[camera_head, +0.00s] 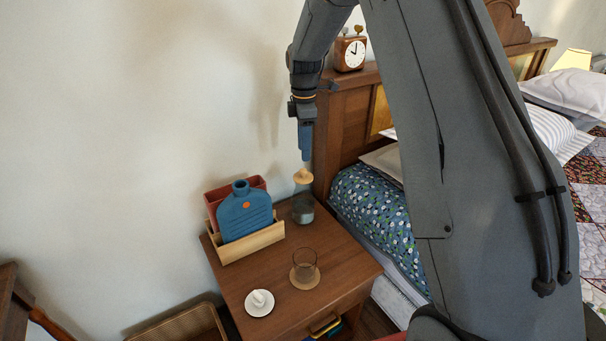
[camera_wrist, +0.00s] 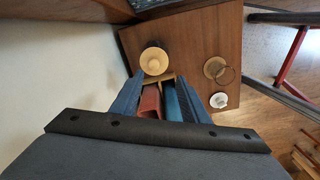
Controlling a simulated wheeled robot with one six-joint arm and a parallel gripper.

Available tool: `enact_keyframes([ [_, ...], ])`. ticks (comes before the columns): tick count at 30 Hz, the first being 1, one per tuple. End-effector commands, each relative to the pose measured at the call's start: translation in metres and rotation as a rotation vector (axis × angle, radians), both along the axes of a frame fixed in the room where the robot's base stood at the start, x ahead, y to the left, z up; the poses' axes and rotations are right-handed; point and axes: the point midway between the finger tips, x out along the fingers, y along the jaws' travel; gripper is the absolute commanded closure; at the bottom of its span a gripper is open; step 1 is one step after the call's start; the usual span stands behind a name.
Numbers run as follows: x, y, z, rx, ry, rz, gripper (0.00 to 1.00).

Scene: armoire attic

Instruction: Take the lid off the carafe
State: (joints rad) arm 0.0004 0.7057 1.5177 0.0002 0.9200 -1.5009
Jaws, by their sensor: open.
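The carafe (camera_head: 303,210) is a glass vessel with a dark lower part, standing at the back right of the wooden nightstand. Its pale wooden lid (camera_head: 303,177) is at its top. In the wrist view the round lid (camera_wrist: 154,62) with a small knob hides most of the carafe. My gripper (camera_head: 306,159) points down just above the lid in the head view. Whether the fingers touch the lid cannot be told.
The nightstand (camera_head: 245,285) also holds a wooden rack (camera_head: 250,243) with a blue bottle (camera_head: 245,212) and a red item, left of the carafe. A glass on a coaster (camera_head: 305,266) and a white saucer (camera_head: 259,303) stand in front. The bed is right.

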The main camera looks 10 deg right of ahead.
Motion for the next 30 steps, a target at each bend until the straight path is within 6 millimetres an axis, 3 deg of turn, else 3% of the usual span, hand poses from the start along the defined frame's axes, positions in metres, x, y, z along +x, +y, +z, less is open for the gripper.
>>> enact_keyframes([
  [4, 0.012, 0.001, -0.006, 0.0, 0.0, 0.066, 0.59],
  [22, 0.013, 0.002, -0.072, 0.0, 0.0, 0.072, 0.59],
  [30, 0.014, 0.001, -0.08, 0.0, -0.002, 0.071, 0.59],
])
